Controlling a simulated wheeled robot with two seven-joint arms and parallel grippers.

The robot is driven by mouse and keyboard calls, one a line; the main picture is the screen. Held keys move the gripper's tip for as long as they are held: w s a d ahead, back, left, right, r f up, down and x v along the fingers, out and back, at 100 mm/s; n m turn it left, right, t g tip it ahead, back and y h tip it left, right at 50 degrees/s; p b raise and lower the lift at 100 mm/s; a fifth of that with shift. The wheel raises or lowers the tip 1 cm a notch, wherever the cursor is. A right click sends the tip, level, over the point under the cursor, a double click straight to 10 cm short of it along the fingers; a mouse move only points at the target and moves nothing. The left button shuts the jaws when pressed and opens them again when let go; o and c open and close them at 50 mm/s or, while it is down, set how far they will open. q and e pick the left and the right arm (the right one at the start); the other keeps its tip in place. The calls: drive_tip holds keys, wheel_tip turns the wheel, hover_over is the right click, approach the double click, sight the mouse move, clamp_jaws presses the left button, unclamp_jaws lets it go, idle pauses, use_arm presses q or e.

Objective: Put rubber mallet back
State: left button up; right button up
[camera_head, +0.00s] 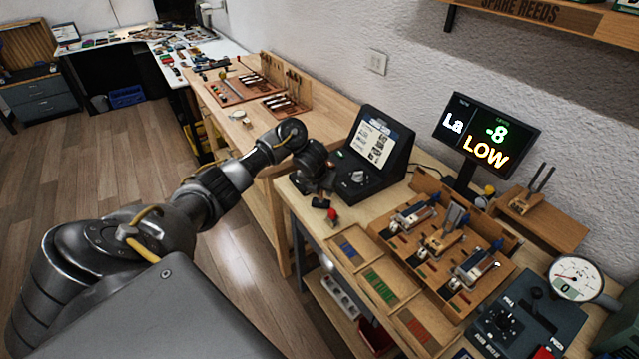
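My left arm reaches in from the left over the near workbench (352,212). Its gripper (325,204) points down at the bench's left end, beside the black case. Small dark parts and a red bit show at its tip. I cannot tell whether they are fingers or a held object, nor whether the gripper is open or shut. I cannot pick out the rubber mallet with certainty. A wooden tool rack (290,84) with several upright tools stands on the far bench. My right gripper is not in view.
A black case (371,157) stands near the gripper. A wooden jig tray (437,243), a display reading LOW (487,132), a round dial gauge (575,279) and a black control box (524,318) crowd the bench to the right. The wooden floor (98,160) at left is clear.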

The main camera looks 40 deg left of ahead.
use_arm(q)
drive_tip(key=p+v, duration=0.6)
drive_tip(key=v, duration=0.6)
